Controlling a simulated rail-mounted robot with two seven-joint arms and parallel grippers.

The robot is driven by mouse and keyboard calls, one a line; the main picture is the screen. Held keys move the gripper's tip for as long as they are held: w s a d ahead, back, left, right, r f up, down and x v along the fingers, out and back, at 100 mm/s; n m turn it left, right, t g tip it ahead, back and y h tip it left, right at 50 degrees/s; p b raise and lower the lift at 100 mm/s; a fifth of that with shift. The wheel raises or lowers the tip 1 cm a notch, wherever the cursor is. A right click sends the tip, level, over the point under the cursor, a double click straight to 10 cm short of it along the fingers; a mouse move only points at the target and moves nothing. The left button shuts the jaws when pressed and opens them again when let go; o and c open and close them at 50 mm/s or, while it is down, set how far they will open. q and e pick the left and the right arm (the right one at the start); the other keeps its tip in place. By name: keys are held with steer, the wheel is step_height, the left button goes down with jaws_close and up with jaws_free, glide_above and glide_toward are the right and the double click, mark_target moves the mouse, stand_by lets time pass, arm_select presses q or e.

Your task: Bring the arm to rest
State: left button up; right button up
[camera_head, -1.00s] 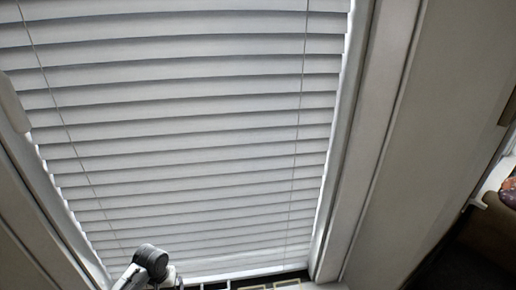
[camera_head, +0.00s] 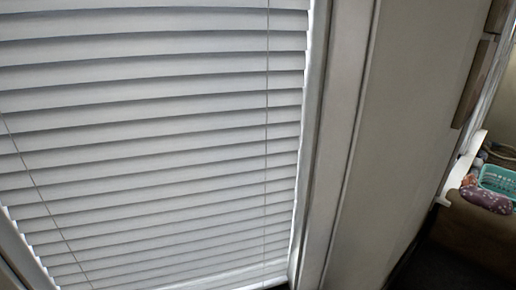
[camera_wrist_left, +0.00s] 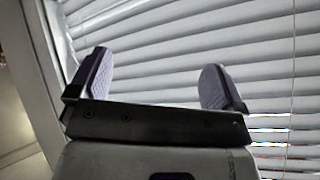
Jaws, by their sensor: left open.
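My left gripper (camera_wrist_left: 157,85) shows in the left wrist view with its two padded fingers wide apart. It is open, and nothing is between the fingers. White window blinds (camera_wrist_left: 180,50) lie behind it; how far off they are I cannot tell. Neither arm shows in the head view. My right gripper is in neither view.
The blinds (camera_head: 150,140) fill the left and middle of the head view, with a pale window frame (camera_head: 320,160) beside them. A plain wall (camera_head: 400,130) is right of that. At the far right a teal basket (camera_head: 497,180) and a patterned purplish item (camera_head: 486,198) sit on a brown surface.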

arm_select(q)
steer(key=s+d+f+n+g, duration=0.1)
steer(key=s+f+g, duration=0.2)
steer(key=s+f, duration=0.7)
steer(key=s+f+n+g, duration=0.1)
steer(key=s+f+g, duration=0.35)
steer(key=s, duration=0.95)
step_height(320, 180, up, 30)
steer(key=t+p, duration=0.1)
steer(key=p, duration=3)
steer(key=shift+d+f+h+p, duration=0.2)
steer(key=shift+h+p, duration=0.1)
steer(key=shift+h, duration=0.1)
